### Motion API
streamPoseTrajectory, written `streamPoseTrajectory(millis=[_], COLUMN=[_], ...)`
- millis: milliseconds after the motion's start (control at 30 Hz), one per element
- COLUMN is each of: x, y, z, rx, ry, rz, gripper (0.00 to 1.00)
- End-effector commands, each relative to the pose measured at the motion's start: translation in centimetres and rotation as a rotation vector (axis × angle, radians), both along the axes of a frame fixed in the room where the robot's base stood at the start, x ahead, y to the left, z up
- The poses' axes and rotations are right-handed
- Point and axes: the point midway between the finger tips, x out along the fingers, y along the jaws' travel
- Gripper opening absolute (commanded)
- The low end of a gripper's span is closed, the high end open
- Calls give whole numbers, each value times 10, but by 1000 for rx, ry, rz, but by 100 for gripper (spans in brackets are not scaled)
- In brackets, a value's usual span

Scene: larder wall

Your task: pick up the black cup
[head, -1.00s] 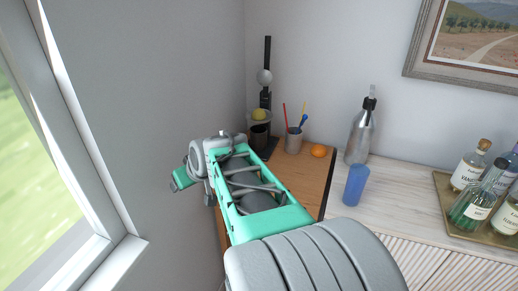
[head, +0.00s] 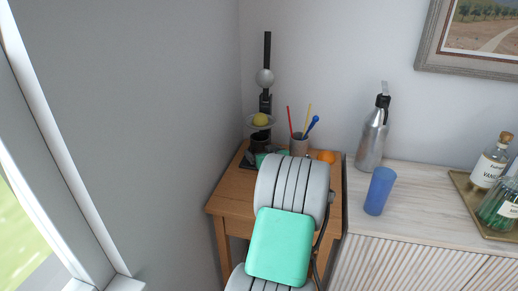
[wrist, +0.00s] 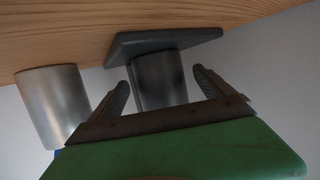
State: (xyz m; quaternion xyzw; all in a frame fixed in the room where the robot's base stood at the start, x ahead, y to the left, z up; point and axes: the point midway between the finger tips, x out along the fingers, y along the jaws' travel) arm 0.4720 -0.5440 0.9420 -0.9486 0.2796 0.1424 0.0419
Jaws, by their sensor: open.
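The black cup (head: 259,141) stands on the dark base of a citrus press, under the press's dish, on the small wooden table. In the wrist view, which is upside down, the black cup (wrist: 158,80) is in the middle on the dark base plate (wrist: 165,43). My gripper (wrist: 163,84) is open, with one finger on each side of the cup and visible gaps between fingers and cup. In the head view my arm hides most of the gripper and the cup's lower part.
A grey utensil holder (wrist: 52,100) stands close beside the cup; it also shows in the head view (head: 298,146). A yellow fruit (head: 260,119) sits in the dish above. An orange (head: 327,157), blue tumbler (head: 379,191) and metal bottle (head: 373,135) stand to the right.

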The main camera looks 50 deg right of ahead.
Motion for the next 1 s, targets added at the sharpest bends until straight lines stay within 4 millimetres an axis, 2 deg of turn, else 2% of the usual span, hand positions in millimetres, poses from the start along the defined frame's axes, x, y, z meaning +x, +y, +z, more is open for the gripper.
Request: streamPoseTrajectory(millis=[33,133,400,1000], x=[9,19,20,20], y=[-4,-12,-15,-14], z=[-1,-6,-8,-8], rx=[0,0,1,1], ry=[1,1,1,1], rz=[3,1,-2,-2], gripper=[92,92,90,41])
